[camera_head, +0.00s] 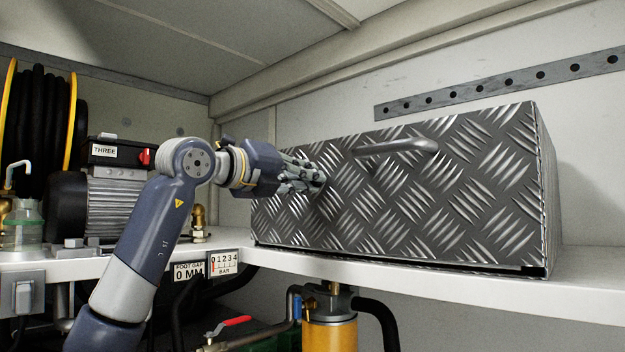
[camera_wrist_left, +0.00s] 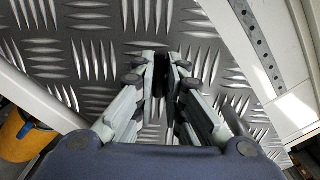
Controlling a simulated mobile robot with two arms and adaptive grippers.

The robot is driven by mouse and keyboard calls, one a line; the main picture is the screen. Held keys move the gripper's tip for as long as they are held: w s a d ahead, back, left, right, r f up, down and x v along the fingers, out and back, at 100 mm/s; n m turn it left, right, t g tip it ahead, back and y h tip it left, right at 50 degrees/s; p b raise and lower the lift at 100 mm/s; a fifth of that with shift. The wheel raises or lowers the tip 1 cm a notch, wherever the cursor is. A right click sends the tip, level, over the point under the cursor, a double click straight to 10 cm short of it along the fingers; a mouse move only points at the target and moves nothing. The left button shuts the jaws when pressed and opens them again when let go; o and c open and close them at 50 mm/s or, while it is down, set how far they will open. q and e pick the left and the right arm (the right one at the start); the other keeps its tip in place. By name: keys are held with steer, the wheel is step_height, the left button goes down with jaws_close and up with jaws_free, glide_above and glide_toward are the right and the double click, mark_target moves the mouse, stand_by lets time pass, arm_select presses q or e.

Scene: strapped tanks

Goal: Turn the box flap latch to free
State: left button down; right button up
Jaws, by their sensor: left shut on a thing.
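A dark diamond-plate metal box (camera_head: 400,205) with a bar handle (camera_head: 397,146) on its front stands on the white shelf. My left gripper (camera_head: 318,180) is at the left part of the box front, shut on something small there. I take this for the flap latch, but the fingers hide it and its angle cannot be told. In the left wrist view the fingers (camera_wrist_left: 160,75) point at the diamond plate (camera_wrist_left: 100,40), with a dark narrow piece between the tips. My right gripper is not in view.
A motor unit labelled THREE (camera_head: 115,152) and a hose reel (camera_head: 40,110) stand left of the box. A perforated rail (camera_head: 490,88) runs on the wall above. A yellow cylinder (camera_head: 330,330) and hoses are below the white shelf (camera_head: 400,278).

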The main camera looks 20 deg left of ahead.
arm_select(q)
steer(key=shift+n, duration=1)
steer(key=n+b, duration=0.1)
steer(key=n, duration=0.1)
steer(key=shift+n, duration=0.4)
steer(key=shift+r+n+b, duration=0.1)
steer(key=shift+n+b, duration=0.3)
steer(key=shift+n, duration=1)
